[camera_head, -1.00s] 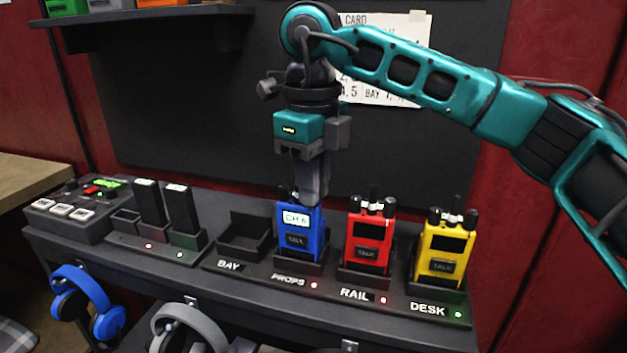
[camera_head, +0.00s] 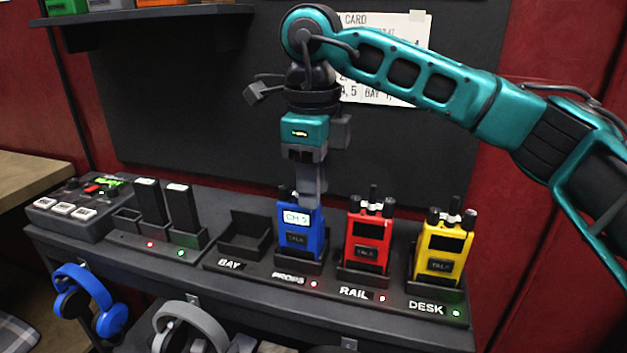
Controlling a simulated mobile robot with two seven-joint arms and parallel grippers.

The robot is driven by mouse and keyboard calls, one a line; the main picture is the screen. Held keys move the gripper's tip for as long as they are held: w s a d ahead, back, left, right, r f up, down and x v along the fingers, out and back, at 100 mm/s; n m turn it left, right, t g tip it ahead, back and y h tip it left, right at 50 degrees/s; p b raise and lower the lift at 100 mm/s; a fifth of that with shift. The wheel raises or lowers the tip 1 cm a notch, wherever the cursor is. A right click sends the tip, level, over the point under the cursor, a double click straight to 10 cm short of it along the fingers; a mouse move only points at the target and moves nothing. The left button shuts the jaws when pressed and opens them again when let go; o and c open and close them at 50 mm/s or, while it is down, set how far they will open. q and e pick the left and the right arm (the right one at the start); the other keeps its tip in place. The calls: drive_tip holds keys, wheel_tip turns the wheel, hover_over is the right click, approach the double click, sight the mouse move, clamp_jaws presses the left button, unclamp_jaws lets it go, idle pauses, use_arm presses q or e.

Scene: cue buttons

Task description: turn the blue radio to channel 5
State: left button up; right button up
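The blue radio (camera_head: 299,240) stands upright in the PROPS slot of the charging shelf. Its lit display (camera_head: 296,218) reads CH 5. My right gripper (camera_head: 311,196) points down from above, with its fingers at the top of the blue radio, where the knobs are. The fingers look closed together there and hide most of the radio's top, so I cannot see clearly what is between them. My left gripper is not in view.
A red radio (camera_head: 369,240) in the RAIL slot and a yellow radio (camera_head: 443,250) in the DESK slot stand to the right. The BAY slot (camera_head: 246,236) is empty. A card (camera_head: 385,60) on the back panel is partly hidden by my arm.

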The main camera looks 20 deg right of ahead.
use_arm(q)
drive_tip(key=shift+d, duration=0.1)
use_arm(e)
drive_tip(key=shift+o, duration=0.6)
drive_tip(key=shift+r, duration=0.1)
drive_tip(key=shift+r, duration=0.25)
use_arm(q)
drive_tip(key=p, duration=0.1)
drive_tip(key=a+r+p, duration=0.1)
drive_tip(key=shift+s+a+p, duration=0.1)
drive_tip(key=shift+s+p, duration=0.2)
drive_tip(key=shift+p, duration=0.05)
use_arm(e)
wheel_tip(320, 180, up, 12)
drive_tip(key=shift+s+a+r, duration=0.1)
